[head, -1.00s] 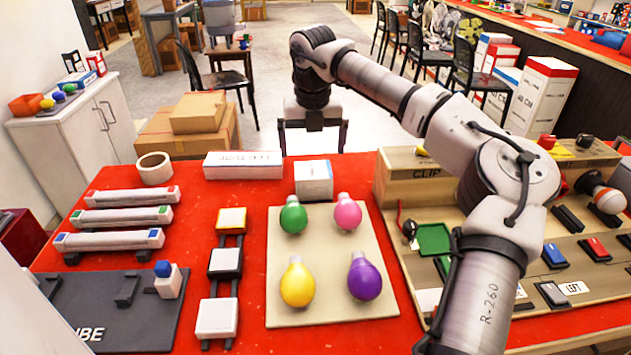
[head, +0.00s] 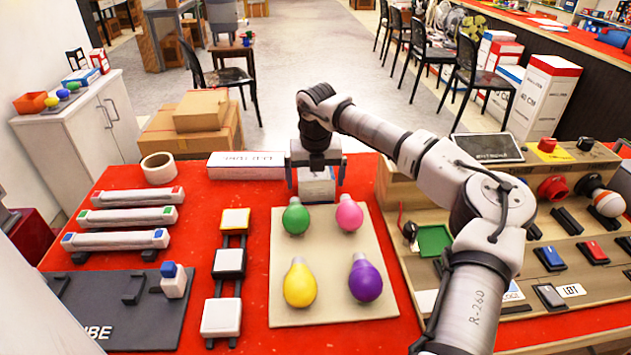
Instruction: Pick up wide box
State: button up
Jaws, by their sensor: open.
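A small white box (head: 317,189) stands at the back edge of the red table, just behind the beige board. A long, low white box (head: 246,166) with dark lettering lies to its left; I cannot tell from its print which of the two is the wide box. My gripper (head: 316,181) points down over the small white box. Its jaws are open, with one finger at the left side of this box and one at the right. The gripper hides the top of the box. Whether the fingers touch it I cannot tell.
A beige board (head: 330,312) with green, pink, yellow and purple bulbs lies in front of the gripper. A roll of tape (head: 157,167) is at the back left. A wooden panel (head: 408,264) with switches fills the right. Cardboard boxes (head: 201,109) stand behind the table.

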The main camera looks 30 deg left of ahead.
jog(key=c, duration=1.1)
jog(key=shift+c, duration=0.2)
jog(key=shift+r, duration=0.1)
